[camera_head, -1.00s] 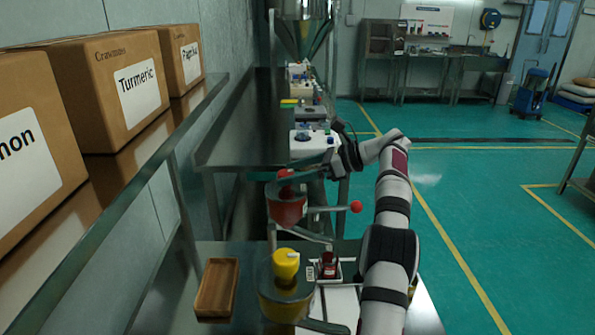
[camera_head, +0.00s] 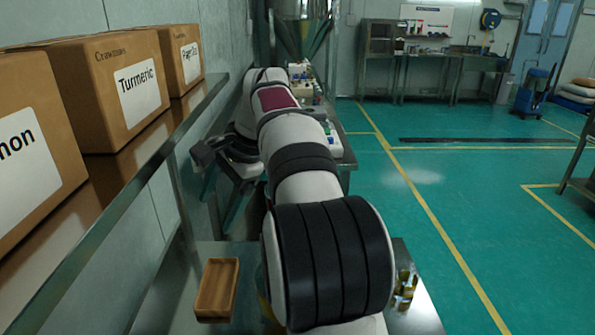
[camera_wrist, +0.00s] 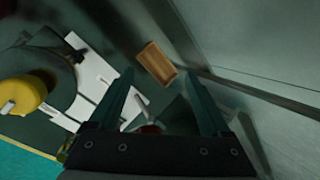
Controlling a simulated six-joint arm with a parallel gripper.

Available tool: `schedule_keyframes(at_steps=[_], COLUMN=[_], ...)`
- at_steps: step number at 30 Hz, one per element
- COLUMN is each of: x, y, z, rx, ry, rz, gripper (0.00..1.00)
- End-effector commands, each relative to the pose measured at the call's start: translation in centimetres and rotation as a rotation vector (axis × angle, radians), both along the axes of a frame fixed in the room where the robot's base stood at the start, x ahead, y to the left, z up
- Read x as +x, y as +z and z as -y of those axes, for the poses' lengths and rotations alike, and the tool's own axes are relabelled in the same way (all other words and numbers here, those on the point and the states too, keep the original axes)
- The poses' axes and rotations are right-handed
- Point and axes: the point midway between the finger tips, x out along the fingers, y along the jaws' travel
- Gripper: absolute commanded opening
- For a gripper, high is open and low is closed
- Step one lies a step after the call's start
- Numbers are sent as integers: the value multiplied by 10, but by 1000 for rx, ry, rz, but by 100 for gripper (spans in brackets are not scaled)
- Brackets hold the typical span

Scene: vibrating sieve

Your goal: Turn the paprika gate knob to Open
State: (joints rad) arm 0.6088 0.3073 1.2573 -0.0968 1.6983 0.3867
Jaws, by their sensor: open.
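My gripper (camera_wrist: 160,76) is open, with its two dark fingers apart and nothing held between them. In the head view my gripper (camera_head: 236,205) hangs on the left side of my arm, beside the wall. The yellow knob (camera_wrist: 22,95) on its round hopper shows at the left of the wrist view, away from the fingers. A small red part (camera_wrist: 151,129) shows low between the fingers, mostly hidden by the gripper's body; I cannot tell if it is the paprika gate knob. My arm hides the red and yellow units in the head view.
A wooden tray (camera_head: 217,288) lies on the metal table; it also shows beyond the fingertips in the wrist view (camera_wrist: 157,63). Cardboard boxes, including Turmeric (camera_head: 135,83) and Paprika (camera_head: 180,60), stand on the left shelf (camera_head: 150,165). The floor on the right is open.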

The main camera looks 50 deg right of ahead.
Motion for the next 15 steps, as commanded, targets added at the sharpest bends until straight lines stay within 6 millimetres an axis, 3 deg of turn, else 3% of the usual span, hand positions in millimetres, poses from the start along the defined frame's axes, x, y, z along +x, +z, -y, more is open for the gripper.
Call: schedule_keyframes(at_steps=[1,6,12,15], x=[-20,-99,-191,-221], y=[-3,-39,-91,-121], z=[-37,-127,-186,-207], rx=[-72,-194,-242,-278], ry=[130,490,801,959], rz=[-17,-66,-98,-49], gripper=[82,82,82,82])
